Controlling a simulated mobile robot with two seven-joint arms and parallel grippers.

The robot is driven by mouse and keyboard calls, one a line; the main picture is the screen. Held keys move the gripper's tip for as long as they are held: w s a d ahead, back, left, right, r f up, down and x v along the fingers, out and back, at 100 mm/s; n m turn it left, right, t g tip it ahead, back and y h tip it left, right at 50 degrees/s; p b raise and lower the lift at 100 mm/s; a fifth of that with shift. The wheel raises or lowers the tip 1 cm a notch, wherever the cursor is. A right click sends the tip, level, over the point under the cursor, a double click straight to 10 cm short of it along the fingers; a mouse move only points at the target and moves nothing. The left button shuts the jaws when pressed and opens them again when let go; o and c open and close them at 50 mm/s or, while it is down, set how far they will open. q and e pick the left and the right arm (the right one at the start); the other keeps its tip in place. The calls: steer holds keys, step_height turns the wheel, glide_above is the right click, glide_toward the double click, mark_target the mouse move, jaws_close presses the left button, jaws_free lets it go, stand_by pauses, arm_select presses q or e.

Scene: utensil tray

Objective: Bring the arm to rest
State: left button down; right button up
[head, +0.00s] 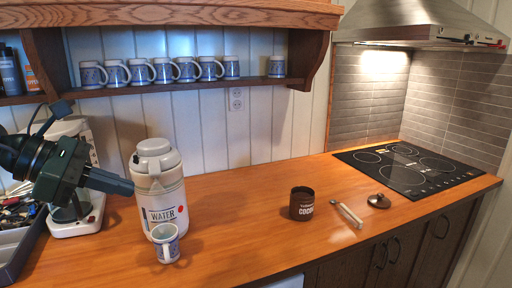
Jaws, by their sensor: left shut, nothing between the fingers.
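My left gripper (112,184) is at the left of the head view, dark and shut, with nothing held. It hangs in the air above the counter, in front of a white machine and just left of the white water flask (158,185). Whether the fingertips touch the flask cannot be told. My right gripper is not in view.
A patterned mug (166,244) stands before the flask. A dark cocoa tin (302,204), a light-handled utensil (348,214) and a dark lid (378,201) are on the wooden counter (240,220). A grey utensil tray (22,250) lies at left. Mugs line the shelf above.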

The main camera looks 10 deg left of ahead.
arm_select(q)
steer(key=w+d+f+n+t+h, duration=0.2)
steer(key=d+f+n+t+h, duration=0.75)
steer(key=n, duration=1.05)
step_height(320, 180, down, 15)
steer(key=s+n+t+y, duration=0.2)
steer(key=n+y, duration=0.9)
steer(key=n, duration=0.3)
steer(key=s+d+f+n+g+y, duration=0.1)
steer(key=s+f+n+g+y, duration=0.1)
steer(key=s+f+n, duration=0.4)
steer(key=s+d+f+n+g+y, duration=0.2)
steer(key=s+f+n+g, duration=0.3)
steer(key=f, duration=0.9)
steer(key=s+n+y, duration=0.1)
steer(key=s, duration=0.2)
steer(key=shift+s+n, duration=0.2)
steer(key=shift+n, duration=0.2)
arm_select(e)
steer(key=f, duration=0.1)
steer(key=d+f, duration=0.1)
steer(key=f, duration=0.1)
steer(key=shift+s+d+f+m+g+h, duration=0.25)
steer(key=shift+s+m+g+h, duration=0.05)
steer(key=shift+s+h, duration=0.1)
